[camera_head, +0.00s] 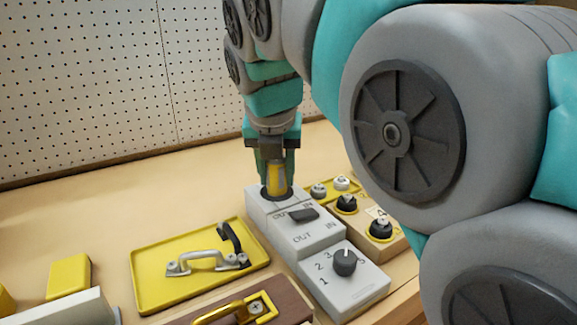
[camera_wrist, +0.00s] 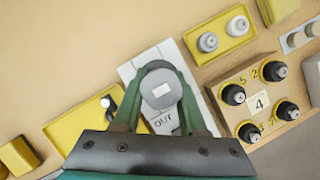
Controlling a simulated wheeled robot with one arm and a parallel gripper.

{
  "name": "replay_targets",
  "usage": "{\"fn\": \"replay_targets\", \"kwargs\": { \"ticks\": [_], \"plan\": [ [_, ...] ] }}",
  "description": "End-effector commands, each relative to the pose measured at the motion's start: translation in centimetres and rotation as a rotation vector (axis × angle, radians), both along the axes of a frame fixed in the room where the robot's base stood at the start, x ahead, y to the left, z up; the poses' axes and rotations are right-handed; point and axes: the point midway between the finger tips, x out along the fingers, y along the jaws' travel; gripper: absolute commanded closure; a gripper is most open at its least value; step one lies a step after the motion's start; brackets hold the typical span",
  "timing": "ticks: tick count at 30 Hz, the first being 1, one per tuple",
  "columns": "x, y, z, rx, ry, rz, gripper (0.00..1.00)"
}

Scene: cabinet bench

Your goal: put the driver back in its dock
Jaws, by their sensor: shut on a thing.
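The driver (camera_head: 276,176) has a yellow and grey body and stands upright between the green fingers of my gripper (camera_head: 276,163). My gripper is shut on it. In the wrist view the driver (camera_wrist: 162,92) shows as a round grey end with a pale square, between the two fingers (camera_wrist: 161,82). The dock (camera_head: 254,204) seems to be the light grey block with a dark round ring at its far end. The driver's lower end is at that ring, and I cannot tell how deep it sits. In the wrist view the dock (camera_wrist: 128,72) lies beneath the driver.
A grey block with a dark slider (camera_head: 303,214) marked IN and OUT and a dial block (camera_head: 345,262) continue toward me. A yellow tray (camera_head: 150,262) with handles is left. A tan block with black knobs (camera_head: 380,229) stands right. Bare bench (camera_head: 120,200) lies far left.

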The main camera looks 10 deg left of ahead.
Motion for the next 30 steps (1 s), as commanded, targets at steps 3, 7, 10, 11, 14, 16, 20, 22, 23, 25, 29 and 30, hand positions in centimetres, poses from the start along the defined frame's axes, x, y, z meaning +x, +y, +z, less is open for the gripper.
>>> {"fn": "replay_targets", "kwargs": {
  "ticks": [3, 7, 10, 11, 14, 16, 20, 22, 23, 25, 29, 30],
  "plan": [
    [-0.06, 0.00, -0.10, 0.000, 0.000, 0.001, 1.00],
    [-0.05, -0.01, -0.24, 0.000, 0.001, 0.001, 1.00],
    [-0.05, -0.01, -0.26, 0.000, 0.001, 0.001, 1.00],
    [-0.05, -0.01, -0.27, 0.000, 0.001, 0.001, 1.00],
    [-0.05, -0.02, -0.28, 0.000, 0.001, 0.000, 1.00],
    [-0.04, -0.02, -0.29, -0.001, 0.001, 0.000, 0.54],
    [-0.05, -0.02, -0.28, 0.000, 0.001, 0.000, 0.40],
    [-0.04, -0.02, -0.27, 0.000, 0.001, 0.000, 0.32],
    [-0.04, -0.02, -0.27, 0.000, 0.001, 0.000, 0.28],
    [-0.03, -0.02, -0.26, 0.000, 0.001, 0.000, 0.24],
    [-0.03, -0.02, -0.25, 0.000, 0.001, 0.000, 0.24],
    [-0.04, -0.02, -0.28, 0.000, 0.001, 0.000, 0.21]
  ]
}}
